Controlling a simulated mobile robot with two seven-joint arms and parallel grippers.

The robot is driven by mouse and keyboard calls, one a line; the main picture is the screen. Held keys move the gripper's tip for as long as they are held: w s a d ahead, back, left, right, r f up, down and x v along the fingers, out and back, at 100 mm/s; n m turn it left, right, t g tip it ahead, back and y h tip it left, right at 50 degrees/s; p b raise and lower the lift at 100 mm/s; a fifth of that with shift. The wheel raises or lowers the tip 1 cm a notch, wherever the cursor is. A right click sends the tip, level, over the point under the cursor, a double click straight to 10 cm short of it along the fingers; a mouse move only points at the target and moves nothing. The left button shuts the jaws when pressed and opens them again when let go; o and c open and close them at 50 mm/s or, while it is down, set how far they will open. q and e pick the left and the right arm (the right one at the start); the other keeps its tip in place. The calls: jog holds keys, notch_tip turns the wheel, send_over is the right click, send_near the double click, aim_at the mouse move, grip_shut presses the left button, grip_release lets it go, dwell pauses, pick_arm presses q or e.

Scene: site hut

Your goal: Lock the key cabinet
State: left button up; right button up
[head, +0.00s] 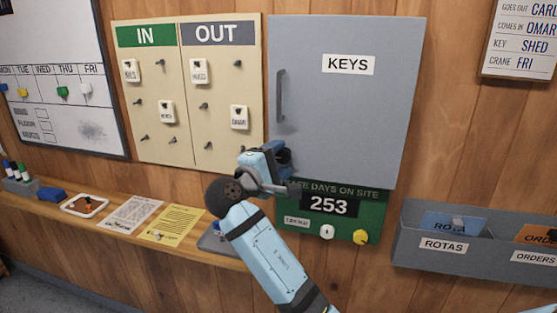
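The grey key cabinet (355,115) hangs on the wood wall in the upper middle, with a KEYS label on its door. Its door looks shut, with a dark vertical handle (281,96) near the left edge. My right gripper (284,165) is at the cabinet's lower left corner and covers that part. I cannot tell whether it touches the cabinet, whether its fingers are open or shut, or whether they hold anything. No key or lock shows. My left gripper is not in view.
An IN/OUT board (188,130) hangs left of the cabinet, and a green day-count sign (370,210) sits just under it. A grey file rack (480,264) juts out at lower right. A wooden shelf (95,222) with papers and a tray runs along the left.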

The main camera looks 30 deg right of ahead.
jog(key=v, duration=1.4)
jog(key=shift+b, duration=0.45)
